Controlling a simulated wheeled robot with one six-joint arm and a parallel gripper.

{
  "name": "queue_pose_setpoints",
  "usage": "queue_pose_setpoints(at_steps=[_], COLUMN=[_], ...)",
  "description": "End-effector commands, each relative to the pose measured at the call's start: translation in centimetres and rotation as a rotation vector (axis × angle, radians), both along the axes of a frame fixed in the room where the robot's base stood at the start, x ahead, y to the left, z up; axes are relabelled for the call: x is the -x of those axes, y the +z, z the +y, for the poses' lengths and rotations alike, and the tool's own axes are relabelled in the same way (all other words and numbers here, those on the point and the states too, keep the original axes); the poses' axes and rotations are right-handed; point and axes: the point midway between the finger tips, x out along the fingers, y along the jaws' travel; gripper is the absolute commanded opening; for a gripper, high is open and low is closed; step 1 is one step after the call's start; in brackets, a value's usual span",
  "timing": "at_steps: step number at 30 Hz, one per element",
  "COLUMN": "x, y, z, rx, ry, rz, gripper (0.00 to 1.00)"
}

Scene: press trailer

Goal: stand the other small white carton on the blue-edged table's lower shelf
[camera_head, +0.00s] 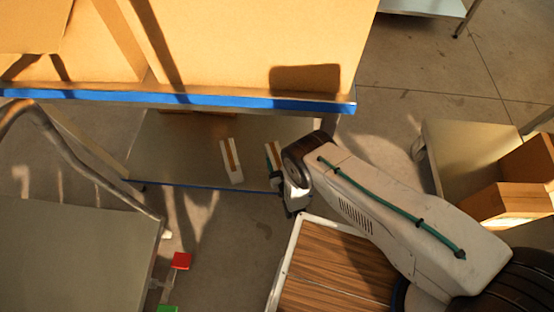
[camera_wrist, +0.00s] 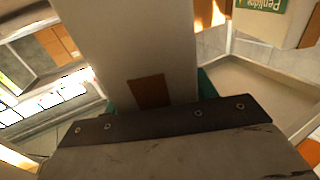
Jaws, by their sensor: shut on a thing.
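The blue-edged table (camera_head: 180,98) runs across the upper part of the head view, with its grey lower shelf (camera_head: 185,150) below. One small white carton (camera_head: 231,160) with a brown stripe stands on that shelf. My gripper (camera_head: 278,180) is at the shelf's front edge, right of that carton, shut on another small white carton (camera_head: 272,155). In the wrist view the held carton's pale face (camera_wrist: 125,40) with a brown patch (camera_wrist: 148,92) fills the middle, between teal finger parts. My wrist hides its lower end in the head view; I cannot tell if it touches the shelf.
Large cardboard boxes (camera_head: 240,45) sit on the table top, close above the shelf. A grey cart (camera_head: 70,255) stands at the lower left, with a red block (camera_head: 181,261) by its side. A low trolley (camera_head: 460,150) with brown boxes (camera_head: 510,202) stands at the right.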

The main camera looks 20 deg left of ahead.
Motion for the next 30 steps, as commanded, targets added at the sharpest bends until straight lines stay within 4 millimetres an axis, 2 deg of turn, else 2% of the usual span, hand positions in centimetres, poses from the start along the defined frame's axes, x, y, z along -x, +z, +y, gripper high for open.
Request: queue_pose_setpoints(at_steps=[12, 13, 15, 25, 30], x=[-0.1, 0.0, 0.0, -0.1, 2.0], y=[-0.2, -0.4, -0.3, 0.0, -0.2], z=[0.1, 0.0, 0.0, 0.0, -1.4], rx=[-0.004, 0.0, 0.0, 0.0, 0.004], ry=[0.0, 0.0, 0.0, 0.0, 0.001], rz=[-0.003, 0.0, 0.0, 0.0, 0.002], gripper=[0.0, 0.65, 0.78, 0.78, 0.78])
